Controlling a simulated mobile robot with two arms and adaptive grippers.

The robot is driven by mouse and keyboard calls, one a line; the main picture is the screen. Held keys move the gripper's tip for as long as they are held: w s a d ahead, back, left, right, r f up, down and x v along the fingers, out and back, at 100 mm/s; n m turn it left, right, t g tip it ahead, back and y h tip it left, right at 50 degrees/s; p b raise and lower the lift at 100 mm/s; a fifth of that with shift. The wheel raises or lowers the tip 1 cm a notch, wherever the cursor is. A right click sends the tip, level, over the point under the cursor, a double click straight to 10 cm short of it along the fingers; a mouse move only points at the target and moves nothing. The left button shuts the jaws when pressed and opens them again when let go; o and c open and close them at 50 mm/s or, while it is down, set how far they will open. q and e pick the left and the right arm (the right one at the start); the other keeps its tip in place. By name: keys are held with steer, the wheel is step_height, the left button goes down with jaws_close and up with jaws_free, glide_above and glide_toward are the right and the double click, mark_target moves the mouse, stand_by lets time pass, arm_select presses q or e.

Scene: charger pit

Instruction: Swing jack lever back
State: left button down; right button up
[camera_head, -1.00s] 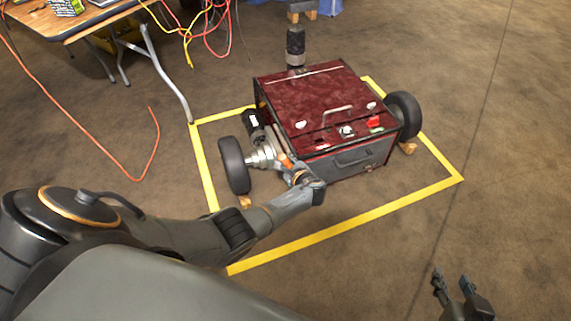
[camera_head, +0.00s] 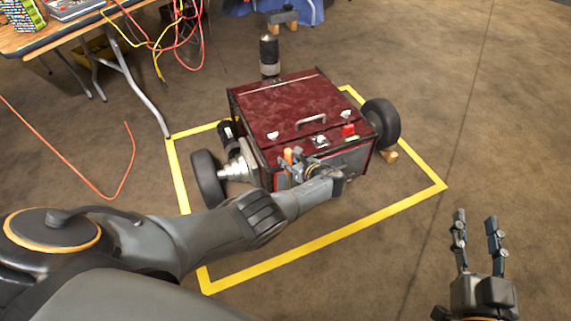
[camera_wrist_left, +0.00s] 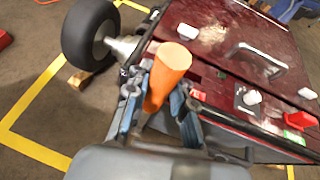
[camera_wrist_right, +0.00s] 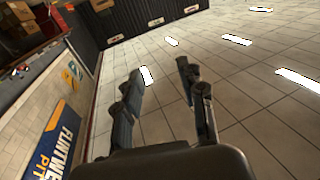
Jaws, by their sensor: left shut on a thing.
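The jack lever shows as an orange handle (camera_head: 288,155) at the front left of a dark red wheeled box (camera_head: 295,98). My left gripper (camera_head: 294,168) is shut around the lever. In the left wrist view the orange handle (camera_wrist_left: 168,72) stands up tilted between the fingers (camera_wrist_left: 158,105), its rounded top free. The lever's lower end is hidden by my gripper and the box. My right gripper (camera_head: 477,230) is open and empty, away from the box at the lower right. The right wrist view shows its fingers (camera_wrist_right: 157,88) apart, with only floor between them.
Yellow floor tape (camera_head: 325,240) frames the box. Wheels stand at its left (camera_head: 207,179) and right (camera_head: 381,123), with a wooden block (camera_head: 389,156) by the right one. A table (camera_head: 70,32) with hanging cables is at the upper left. The floor at right is clear.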

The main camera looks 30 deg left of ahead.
arm_select(q)
steer(key=shift+w+r, duration=0.65)
steer(key=shift+r, duration=0.2)
arm_select(e)
steer(key=shift+r+t, duration=0.4)
steer(key=shift+r, duration=0.25)
arm_select(q)
steer(key=c, duration=1.5)
jaws_free()
steer(key=o, duration=0.3)
steer(key=shift+s+r, duration=0.1)
steer(key=shift+r, duration=0.15)
steer(key=shift+o, duration=0.4)
steer(key=shift+s+d, duration=0.1)
steer(key=shift+d, duration=0.05)
steer(key=shift+f, duration=0.3)
steer(key=v, duration=1.2)
arm_select(e)
steer(key=shift+s+d, duration=0.1)
steer(key=shift+s, duration=0.05)
arm_select(q)
steer(key=shift+d+f, duration=0.1)
steer(key=shift+f, duration=0.15)
